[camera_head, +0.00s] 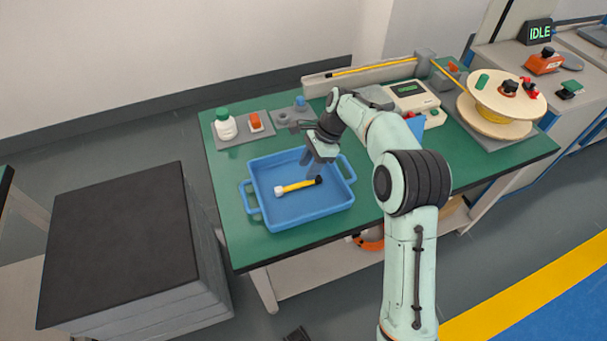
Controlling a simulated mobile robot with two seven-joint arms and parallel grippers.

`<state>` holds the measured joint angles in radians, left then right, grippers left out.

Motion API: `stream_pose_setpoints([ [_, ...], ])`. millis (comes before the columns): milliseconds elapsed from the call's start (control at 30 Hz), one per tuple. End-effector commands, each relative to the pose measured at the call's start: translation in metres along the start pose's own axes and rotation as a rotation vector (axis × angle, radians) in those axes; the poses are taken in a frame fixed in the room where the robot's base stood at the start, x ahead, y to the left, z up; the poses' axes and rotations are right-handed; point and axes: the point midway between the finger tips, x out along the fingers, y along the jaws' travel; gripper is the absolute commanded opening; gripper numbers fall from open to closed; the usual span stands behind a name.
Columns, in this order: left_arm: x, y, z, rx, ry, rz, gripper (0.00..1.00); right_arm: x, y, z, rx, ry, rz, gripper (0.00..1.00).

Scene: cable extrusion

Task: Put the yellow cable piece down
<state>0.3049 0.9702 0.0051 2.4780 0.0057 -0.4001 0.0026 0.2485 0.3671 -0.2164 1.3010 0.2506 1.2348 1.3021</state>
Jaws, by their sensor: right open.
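The yellow cable piece (297,186) lies in the blue tray (323,208), with a white end at its left and a black end at its right. The tray stands on the green table top. My right gripper (314,171) is above the back right part of the tray, close to the black end of the cable piece. Its jaws are open, and the piece appears free of them. The fingertips are small and partly hard to make out. My left gripper is not in view.
A white bottle (226,124) and an orange item (255,121) stand on a grey mat behind the tray. A measuring device (412,97) and a large spool (502,104) with yellow cable are at the right. A dark-topped stack (120,235) stands left of the table.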

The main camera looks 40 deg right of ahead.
Motion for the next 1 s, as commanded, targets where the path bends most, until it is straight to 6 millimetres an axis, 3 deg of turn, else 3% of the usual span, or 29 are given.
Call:
stream_pose_setpoints([
  [100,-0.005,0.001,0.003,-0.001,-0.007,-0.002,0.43,-0.028,-0.001,0.0,0.0,0.001,-0.005,0.43],
  [333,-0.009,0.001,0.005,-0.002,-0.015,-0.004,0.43,-0.055,0.0,0.0,0.0,0.0,0.0,0.43],
  [1000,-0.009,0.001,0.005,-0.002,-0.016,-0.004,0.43,-0.059,0.0,0.0,0.0,0.0,0.0,0.43],
])
